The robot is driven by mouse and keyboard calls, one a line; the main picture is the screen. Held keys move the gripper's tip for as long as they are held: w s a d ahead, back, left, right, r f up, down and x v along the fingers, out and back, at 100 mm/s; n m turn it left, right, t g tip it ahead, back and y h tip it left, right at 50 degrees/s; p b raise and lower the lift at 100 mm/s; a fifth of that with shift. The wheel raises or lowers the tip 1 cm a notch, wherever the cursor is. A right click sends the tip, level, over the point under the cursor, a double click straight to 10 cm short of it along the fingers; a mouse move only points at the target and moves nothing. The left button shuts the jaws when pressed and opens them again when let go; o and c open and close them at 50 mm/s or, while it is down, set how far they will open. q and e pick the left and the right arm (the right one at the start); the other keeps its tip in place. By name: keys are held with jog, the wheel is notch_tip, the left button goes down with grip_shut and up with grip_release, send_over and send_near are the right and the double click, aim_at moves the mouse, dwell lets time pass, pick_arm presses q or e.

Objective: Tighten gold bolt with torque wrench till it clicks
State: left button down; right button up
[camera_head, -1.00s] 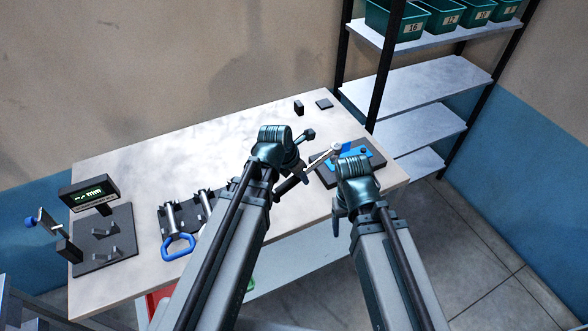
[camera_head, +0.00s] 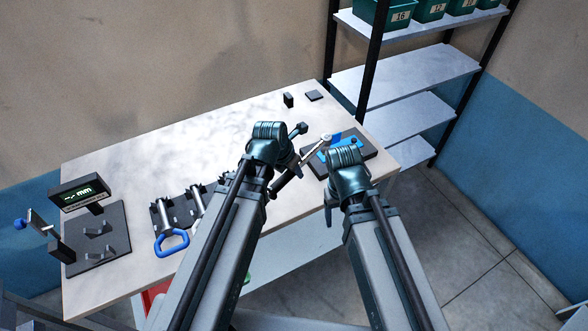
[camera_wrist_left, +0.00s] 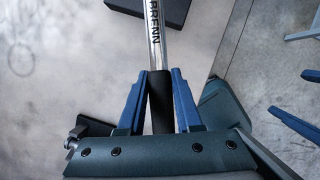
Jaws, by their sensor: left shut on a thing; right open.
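My left gripper (camera_head: 283,170) is shut on the dark handle of the torque wrench (camera_head: 313,150). The wrench's silver shaft with lettering runs up between the blue fingers in the left wrist view (camera_wrist_left: 154,45). Its head lies over the dark plate with blue parts (camera_head: 316,168) at the right of the bench. My right gripper (camera_head: 345,170) is open beside that plate and hides part of it. Blue fingers show at the right edge of the left wrist view. I cannot make out the gold bolt, nor whether the wrench head sits on it.
A dark rack (camera_head: 178,210) with a blue-handled tool stands at left front, beside a display reading mm (camera_head: 80,190). Two small dark blocks lie at the back. A shelf unit (camera_head: 400,75) stands behind the right end.

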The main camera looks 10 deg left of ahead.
pick_arm(q)
jog(key=shift+f+b, duration=0.85)
jog(key=shift+b, duration=0.05)
dwell(0.5)
jog(key=c, duration=1.2)
grip_release()
jog(key=shift+c, duration=0.2)
grip_shut()
